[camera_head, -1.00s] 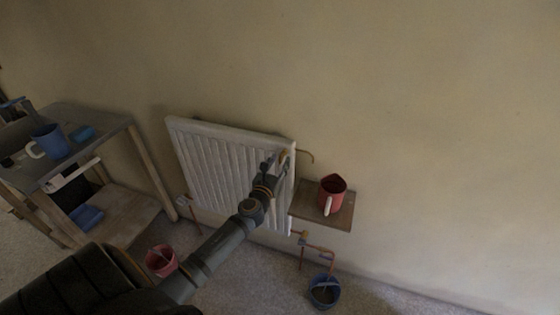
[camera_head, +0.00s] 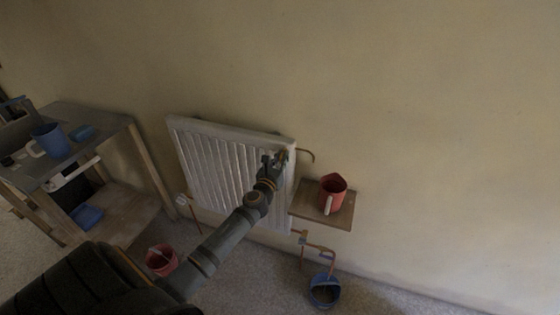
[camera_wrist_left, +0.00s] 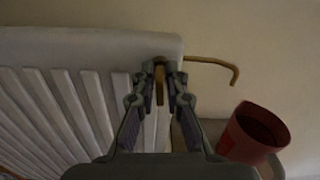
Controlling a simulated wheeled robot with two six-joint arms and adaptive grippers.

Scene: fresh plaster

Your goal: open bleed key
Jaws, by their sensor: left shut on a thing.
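The white radiator (camera_head: 215,165) hangs on the wall. My left gripper (camera_head: 277,158) is at its upper right corner, shut on the brass-coloured bleed key (camera_wrist_left: 159,84). In the left wrist view, the key stands upright between the two fingers (camera_wrist_left: 160,92), just below the radiator's top edge. A thin brass bleed pipe (camera_wrist_left: 218,64) sticks out to the right of that corner and bends down at its end. Where the key meets the valve is hard to see. My right gripper is not in view.
A wooden shelf (camera_head: 312,205) right of the radiator holds a red jug (camera_head: 333,188), close to my gripper. A blue bucket (camera_head: 324,291) and a red bucket (camera_head: 161,260) stand on the floor.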

